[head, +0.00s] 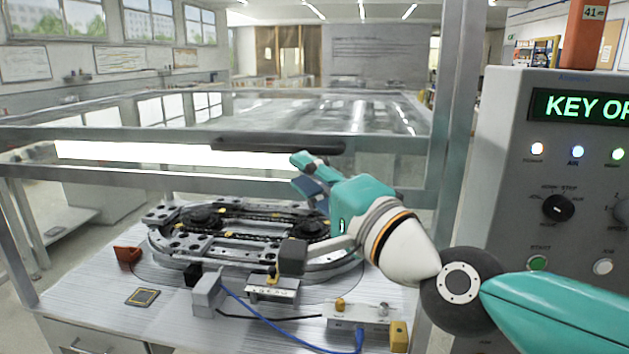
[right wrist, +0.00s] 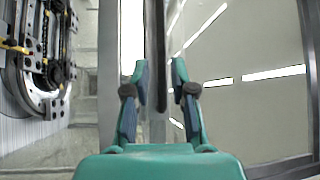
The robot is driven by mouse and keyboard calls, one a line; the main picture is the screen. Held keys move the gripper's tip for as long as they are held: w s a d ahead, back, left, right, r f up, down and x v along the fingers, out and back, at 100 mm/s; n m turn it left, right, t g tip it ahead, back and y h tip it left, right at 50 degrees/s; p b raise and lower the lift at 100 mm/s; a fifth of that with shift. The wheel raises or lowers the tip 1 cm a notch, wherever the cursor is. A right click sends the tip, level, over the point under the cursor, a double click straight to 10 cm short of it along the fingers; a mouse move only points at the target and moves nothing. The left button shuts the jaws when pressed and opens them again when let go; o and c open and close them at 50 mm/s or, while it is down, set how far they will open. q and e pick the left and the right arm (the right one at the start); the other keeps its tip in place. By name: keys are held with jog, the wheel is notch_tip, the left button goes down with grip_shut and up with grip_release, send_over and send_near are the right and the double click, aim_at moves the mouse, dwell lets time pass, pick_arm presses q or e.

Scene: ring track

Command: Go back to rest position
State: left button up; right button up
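My right gripper (head: 306,172) reaches in from the right in the head view, close to the right end of the black handle (head: 270,145) on the guard's front bar. In the right wrist view the two fingers of the right gripper (right wrist: 159,85) stand apart. The handle (right wrist: 157,45) shows upright between their tips, with a gap on each side. I cannot tell how far beyond the tips it lies. Nothing is held. My left gripper is in neither view.
The ring track (head: 185,245) stands on the bench (head: 75,295) below my right arm. A metal guard frame (head: 455,120) rises near that arm. The control panel (head: 510,170) stands at the right, close to my arm. A blue cable (head: 290,320) crosses the bench front.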

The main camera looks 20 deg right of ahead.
jog(key=shift+v, duration=0.85)
